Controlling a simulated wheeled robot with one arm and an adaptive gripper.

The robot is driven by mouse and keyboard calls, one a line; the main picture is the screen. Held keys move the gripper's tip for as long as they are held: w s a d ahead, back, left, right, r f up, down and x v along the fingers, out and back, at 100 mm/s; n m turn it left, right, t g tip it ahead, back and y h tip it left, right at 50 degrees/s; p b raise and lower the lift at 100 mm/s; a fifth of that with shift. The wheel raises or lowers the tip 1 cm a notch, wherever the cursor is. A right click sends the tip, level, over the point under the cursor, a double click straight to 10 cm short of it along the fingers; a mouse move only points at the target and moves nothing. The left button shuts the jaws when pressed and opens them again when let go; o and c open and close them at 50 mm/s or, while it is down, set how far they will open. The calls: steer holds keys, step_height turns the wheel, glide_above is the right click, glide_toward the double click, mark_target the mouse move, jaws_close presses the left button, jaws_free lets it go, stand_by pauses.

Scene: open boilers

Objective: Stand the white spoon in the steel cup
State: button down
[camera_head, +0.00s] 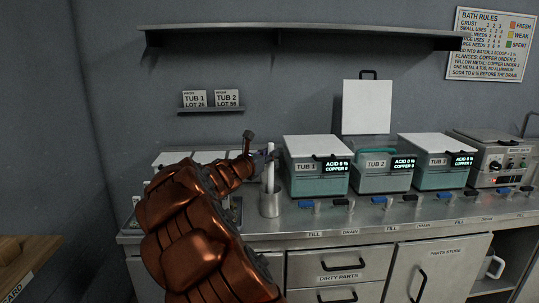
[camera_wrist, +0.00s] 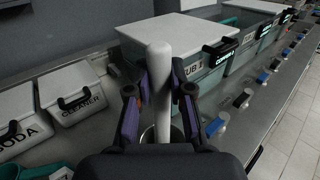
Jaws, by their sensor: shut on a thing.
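The white spoon (camera_head: 270,172) is nearly upright above the steel cup (camera_head: 270,204) on the bench, its lower end reaching the cup's mouth. My gripper (camera_head: 265,153) is shut on the spoon's upper part. In the wrist view the white shaft (camera_wrist: 159,85) runs between both fingers of my gripper (camera_wrist: 162,76), and the cup's rim (camera_wrist: 147,134) shows below, around the shaft. The spoon's lower end is hidden, so I cannot tell whether it rests on the cup's bottom.
Tub 1 (camera_head: 318,180) stands close to the right of the cup with its lid on. Tub 2 (camera_head: 381,181) is open, a white lid (camera_head: 367,107) upright behind it. Valves with blue handles (camera_head: 306,204) line the bench front. Soda (camera_wrist: 18,120) and cleaner (camera_wrist: 78,92) boxes stand left.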

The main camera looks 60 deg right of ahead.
steer(key=shift+f, duration=0.3)
stand_by(0.5)
steer(key=c, duration=1)
jaws_free()
steer(key=shift+o, duration=0.2)
steer(key=a, duration=1.2)
